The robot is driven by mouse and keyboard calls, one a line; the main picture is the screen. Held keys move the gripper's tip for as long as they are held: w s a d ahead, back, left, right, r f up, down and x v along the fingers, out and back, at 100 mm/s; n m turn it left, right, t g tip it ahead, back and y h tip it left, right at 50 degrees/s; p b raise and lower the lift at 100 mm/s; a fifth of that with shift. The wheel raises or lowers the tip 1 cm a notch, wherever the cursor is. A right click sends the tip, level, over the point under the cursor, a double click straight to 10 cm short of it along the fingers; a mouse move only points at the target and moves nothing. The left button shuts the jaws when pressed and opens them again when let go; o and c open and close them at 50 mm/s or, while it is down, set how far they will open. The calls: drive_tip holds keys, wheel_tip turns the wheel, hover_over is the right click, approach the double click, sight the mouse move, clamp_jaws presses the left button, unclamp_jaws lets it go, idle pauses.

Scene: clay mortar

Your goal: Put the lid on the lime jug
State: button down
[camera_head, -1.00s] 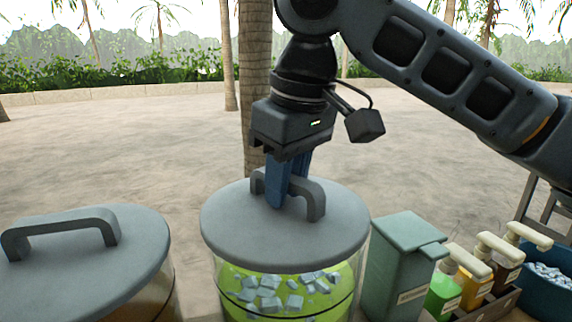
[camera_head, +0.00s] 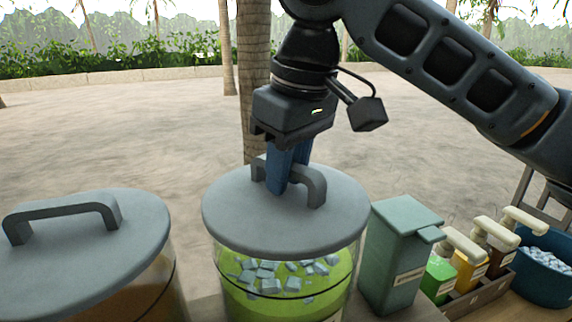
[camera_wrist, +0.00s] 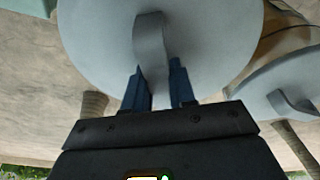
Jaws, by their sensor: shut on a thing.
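The lime jug (camera_head: 290,298) is a clear round jug of green drink with ice cubes, in the middle of the head view. A grey round lid (camera_head: 235,215) with an arched handle (camera_head: 318,188) is over its mouth and looks level. Whether the rim is fully seated all round, I cannot tell. My gripper (camera_head: 277,190) is shut on the lid's handle from above, its blue fingers around the bar. The lid (camera_wrist: 205,70) fills the top of the wrist view, with my gripper (camera_wrist: 160,75) at its handle.
Another jug of brown drink with a grey lid (camera_head: 95,255) stands at the left. A green-grey box (camera_head: 392,265) stands close to the right. Beyond it are several pump bottles (camera_head: 470,268) in a tray and a blue tub of ice (camera_head: 545,280).

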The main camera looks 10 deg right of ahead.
drive_tip(key=shift+f, duration=0.35)
drive_tip(key=shift+c, duration=1.9)
unclamp_jaws()
drive_tip(key=shift+w+a+v, duration=0.1)
drive_tip(key=shift+w+v, duration=0.1)
drive_tip(key=shift+v, duration=0.95)
drive_tip(key=shift+w+a+v, duration=0.15)
drive_tip(key=shift+w+v, duration=0.05)
drive_tip(key=shift+v, duration=0.95)
drive_tip(key=shift+w+a+v, duration=0.1)
drive_tip(key=shift+w+v, duration=0.1)
drive_tip(key=shift+v, duration=0.95)
drive_tip(key=shift+r, duration=0.1)
